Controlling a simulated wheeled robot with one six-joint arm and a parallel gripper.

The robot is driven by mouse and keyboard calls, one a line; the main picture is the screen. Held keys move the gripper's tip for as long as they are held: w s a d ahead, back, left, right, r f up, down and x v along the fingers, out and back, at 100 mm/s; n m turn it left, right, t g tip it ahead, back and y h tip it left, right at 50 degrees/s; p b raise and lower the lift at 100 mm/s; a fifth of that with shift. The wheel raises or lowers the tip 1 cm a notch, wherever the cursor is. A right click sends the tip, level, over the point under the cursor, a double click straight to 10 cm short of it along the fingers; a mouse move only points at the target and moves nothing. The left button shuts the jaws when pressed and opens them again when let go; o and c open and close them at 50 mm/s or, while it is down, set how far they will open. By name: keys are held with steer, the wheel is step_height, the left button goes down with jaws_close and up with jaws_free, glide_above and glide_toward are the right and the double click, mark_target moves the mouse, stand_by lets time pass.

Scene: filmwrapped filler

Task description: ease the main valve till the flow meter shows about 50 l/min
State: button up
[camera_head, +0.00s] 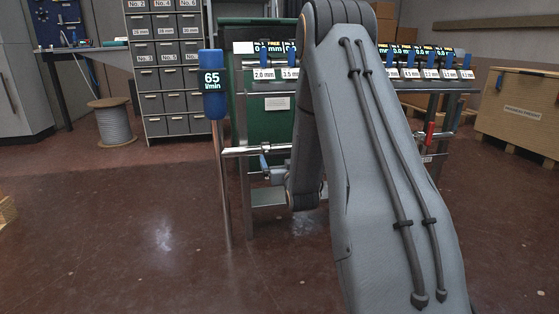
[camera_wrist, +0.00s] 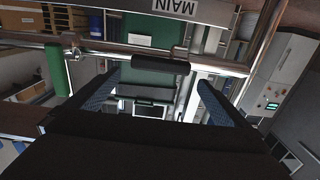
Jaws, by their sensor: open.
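The flow meter (camera_head: 211,82) is a blue post-mounted display at the left of the rig in the head view. It reads 65 l/min. In the wrist view a plate marked MAIN (camera_wrist: 176,6) appears upside down at the top edge. Below it a dark cylindrical grip (camera_wrist: 160,64), seemingly the main valve's handle, lies across the picture by a metal pipe. My gripper (camera_wrist: 157,82) is open, with its blue-padded fingers apart to either side of the grip's line. I cannot tell whether they touch it. My arm hides most of the gripper in the head view.
A metal pipe (camera_head: 240,151) runs across the rig at low height. A red handle (camera_head: 430,133) is at the rig's right. Several labelled gauges line its top. A cable spool (camera_head: 112,125) and drawer cabinet (camera_head: 163,76) stand behind left, a wooden crate (camera_head: 516,118) right. The front-left floor is clear.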

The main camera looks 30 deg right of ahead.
mark_target(279, 153)
steer(key=shift+b+x, duration=0.65)
steer(key=shift+x, duration=1.35)
